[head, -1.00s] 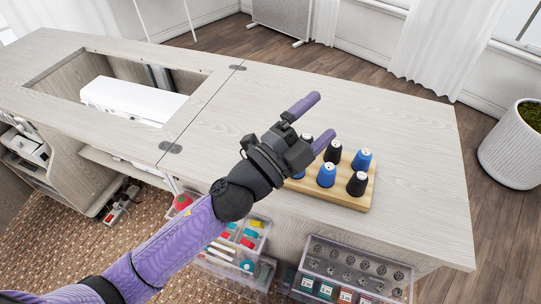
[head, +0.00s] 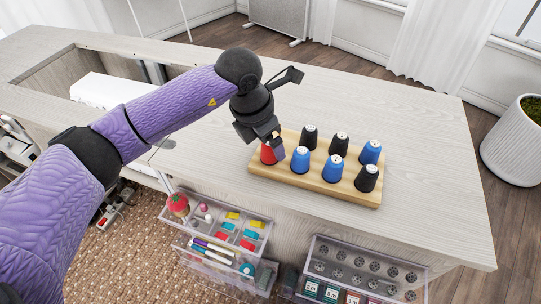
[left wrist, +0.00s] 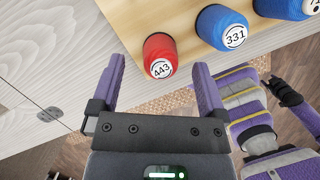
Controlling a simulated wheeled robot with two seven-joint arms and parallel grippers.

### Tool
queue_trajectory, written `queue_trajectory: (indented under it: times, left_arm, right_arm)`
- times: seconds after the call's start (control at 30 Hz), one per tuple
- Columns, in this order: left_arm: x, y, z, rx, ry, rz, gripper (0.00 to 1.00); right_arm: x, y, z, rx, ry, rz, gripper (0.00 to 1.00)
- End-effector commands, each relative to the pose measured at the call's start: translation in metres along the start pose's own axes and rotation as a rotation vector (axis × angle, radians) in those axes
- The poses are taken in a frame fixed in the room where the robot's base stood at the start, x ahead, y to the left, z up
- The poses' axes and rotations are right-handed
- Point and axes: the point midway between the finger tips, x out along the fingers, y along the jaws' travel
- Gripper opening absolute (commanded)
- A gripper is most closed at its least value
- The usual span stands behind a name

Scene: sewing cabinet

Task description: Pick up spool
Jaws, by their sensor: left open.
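Several spools of thread stand upright on a wooden board (head: 318,180) on the cabinet top. A red spool (head: 267,154) stands at the board's left end, partly hidden by my left gripper (head: 272,146) in the head view. In the left wrist view the red spool (left wrist: 160,57) is marked 443. It lies ahead of and between the two purple fingers of my left gripper (left wrist: 162,75), which are open and hold nothing. My right gripper is not clearly seen.
Blue spools (head: 333,169) and black spools (head: 341,144) stand close beside the red one. A white machine (head: 98,90) sits in the cabinet opening. Clear drawers (head: 230,230) stick out below the front edge. The cabinet top right of the board is free.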

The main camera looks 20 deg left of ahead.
Motion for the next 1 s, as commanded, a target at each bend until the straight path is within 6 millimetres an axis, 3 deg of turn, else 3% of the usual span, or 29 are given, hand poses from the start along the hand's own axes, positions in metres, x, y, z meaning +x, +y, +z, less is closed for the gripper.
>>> queue_trajectory:
  times: [0.03, 0.1, 0.33, 0.8, 1.0]
  left_arm:
    - [0.0153, -0.0001, -0.0013, -0.001, 0.004, -0.004, 0.95]
    - [0.0221, -0.0004, -0.0008, 0.0, 0.002, -0.003, 0.95]
    - [0.0214, -0.0003, 0.0006, 0.001, -0.002, -0.001, 0.95]
    - [0.0213, -0.0005, 0.0005, 0.001, -0.002, -0.002, 0.0]
    - [0.0204, -0.0005, 0.0008, 0.001, -0.002, -0.002, 0.0]
  right_arm:
    - [0.0092, -0.0001, 0.0008, -0.001, -0.007, 0.0, 0.59]
    - [0.0116, 0.001, -0.0001, -0.001, -0.007, 0.002, 0.59]
    - [0.0101, 0.005, -0.0053, -0.001, 0.002, 0.008, 0.59]
    - [0.0101, 0.0032, -0.0037, -0.001, 0.0, 0.005, 0.59]
    - [0.0096, -0.0014, -0.0029, 0.001, -0.001, -0.002, 0.59]
